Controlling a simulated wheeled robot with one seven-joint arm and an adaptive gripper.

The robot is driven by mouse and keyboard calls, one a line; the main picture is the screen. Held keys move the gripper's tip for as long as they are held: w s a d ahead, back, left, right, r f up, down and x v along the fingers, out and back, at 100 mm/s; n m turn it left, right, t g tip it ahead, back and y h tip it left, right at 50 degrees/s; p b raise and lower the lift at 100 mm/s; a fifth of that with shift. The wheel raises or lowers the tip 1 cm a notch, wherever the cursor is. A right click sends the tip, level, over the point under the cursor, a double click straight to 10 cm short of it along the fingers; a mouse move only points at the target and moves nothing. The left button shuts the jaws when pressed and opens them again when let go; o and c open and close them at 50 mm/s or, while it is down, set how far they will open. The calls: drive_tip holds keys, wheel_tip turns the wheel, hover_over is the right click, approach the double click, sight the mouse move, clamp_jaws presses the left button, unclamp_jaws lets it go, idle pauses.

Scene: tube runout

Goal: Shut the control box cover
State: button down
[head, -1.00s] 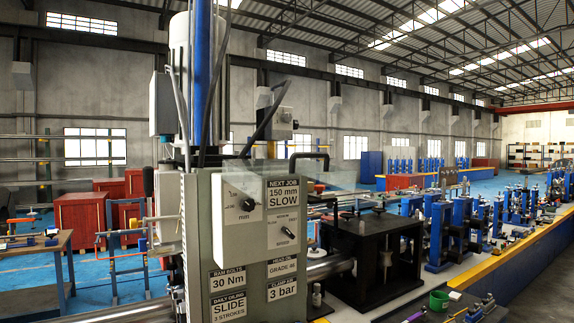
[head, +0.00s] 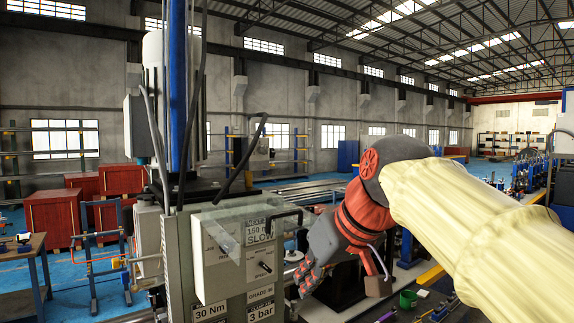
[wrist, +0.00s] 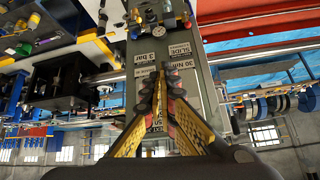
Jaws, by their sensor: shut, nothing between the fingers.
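The grey control box (head: 212,274) is on the front of the machine column, with a knob (head: 265,267) on its sloped face. Its clear cover (head: 228,222) is raised, sticking out from the box's top, with a black bar handle (head: 286,213) at its right end. My gripper (head: 303,284) is shut and empty, pointing down to the right of the box and below the handle, apart from the cover. In the wrist view my gripper's fingertips (wrist: 161,70) meet in front of the column's label plates. The cover cannot be made out there.
A black open-sided stand (wrist: 67,72) stands beside the column. A green cup (head: 408,299) and small tools lie on the bench at the lower right. Red crates (head: 53,217) and a wooden table (head: 28,258) are at the left, with blue floor between.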

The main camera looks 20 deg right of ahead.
drive_tip(key=w+d+r+n+t+y+p, duration=0.1)
drive_tip(key=w+r+p, duration=0.25)
drive_tip(key=r, duration=0.85)
drive_tip(key=w+r+n+t+p, duration=0.15)
drive_tip(key=r+p, duration=0.25)
drive_tip(key=r, duration=0.8)
drive_tip(key=shift+g, duration=0.45)
drive_tip(key=w+f, duration=0.1)
drive_tip(key=f, duration=0.2)
drive_tip(key=w+a+f, duration=0.1)
drive_tip(key=w+f, duration=0.1)
drive_tip(key=f, duration=0.1)
drive_tip(key=w+f, duration=0.2)
drive_tip(key=f, duration=0.2)
drive_tip(key=shift+w+a+p, duration=0.15)
drive_tip(key=shift+w+p, duration=0.1)
drive_tip(key=shift+p, duration=0.1)
drive_tip(key=shift+w+f, duration=0.25)
drive_tip(key=shift+f, duration=0.05)
drive_tip(key=shift+s+r, duration=0.1)
drive_tip(key=shift+s, duration=0.1)
